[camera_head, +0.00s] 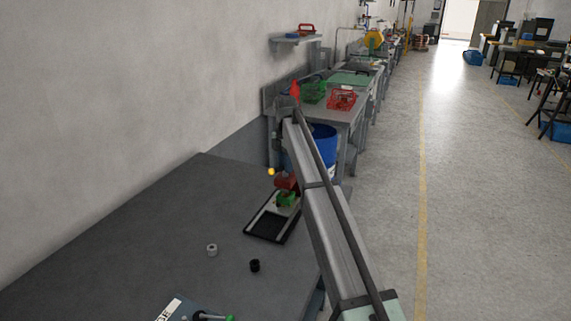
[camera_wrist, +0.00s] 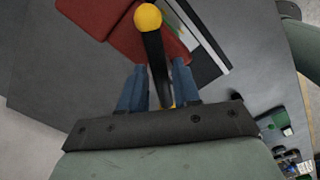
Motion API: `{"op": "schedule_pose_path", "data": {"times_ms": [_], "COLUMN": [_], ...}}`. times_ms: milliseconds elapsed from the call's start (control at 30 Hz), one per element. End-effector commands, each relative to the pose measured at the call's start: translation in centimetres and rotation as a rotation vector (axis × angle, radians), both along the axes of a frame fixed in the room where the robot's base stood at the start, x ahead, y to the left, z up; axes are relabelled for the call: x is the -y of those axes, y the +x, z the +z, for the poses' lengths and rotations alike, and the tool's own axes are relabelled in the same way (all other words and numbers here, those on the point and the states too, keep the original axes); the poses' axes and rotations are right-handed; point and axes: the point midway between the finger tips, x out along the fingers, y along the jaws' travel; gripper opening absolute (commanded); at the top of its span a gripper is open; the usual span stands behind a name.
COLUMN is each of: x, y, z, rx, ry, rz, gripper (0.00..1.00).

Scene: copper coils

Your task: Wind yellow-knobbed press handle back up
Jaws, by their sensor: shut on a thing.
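The press stands on the dark table. In the head view its red body (camera_head: 286,181) sits above a green part (camera_head: 288,198), and a yellow knob (camera_head: 271,171) shows at its left. In the wrist view the black handle bar (camera_wrist: 157,58) runs between the blue fingers of my gripper (camera_wrist: 158,76), with a yellow knob (camera_wrist: 148,17) at its far end, beyond the fingertips. My gripper is shut on the handle bar. The red body (camera_wrist: 110,22) lies behind the handle. In the head view my arm hides part of the press, and my fingers cannot be made out.
A black tray with a pale border (camera_head: 263,228) lies by the press. A grey ring (camera_head: 212,250) and a black ring (camera_head: 255,266) stand nearer on the table. A blue bin (camera_head: 323,143) stands beyond the table. The table's left part is clear.

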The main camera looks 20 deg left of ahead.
Motion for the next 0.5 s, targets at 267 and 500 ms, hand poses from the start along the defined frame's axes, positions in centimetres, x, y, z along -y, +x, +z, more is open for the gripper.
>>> {"op": "schedule_pose_path", "data": {"times_ms": [267,500], "x": [0.06,0.07], "y": [0.06,0.05], "z": [0.04,0.19], "rx": [0.001,0.0], "ry": [-0.001,-0.001], "rz": [0.048,0.267], "gripper": [0.0,0.0]}}
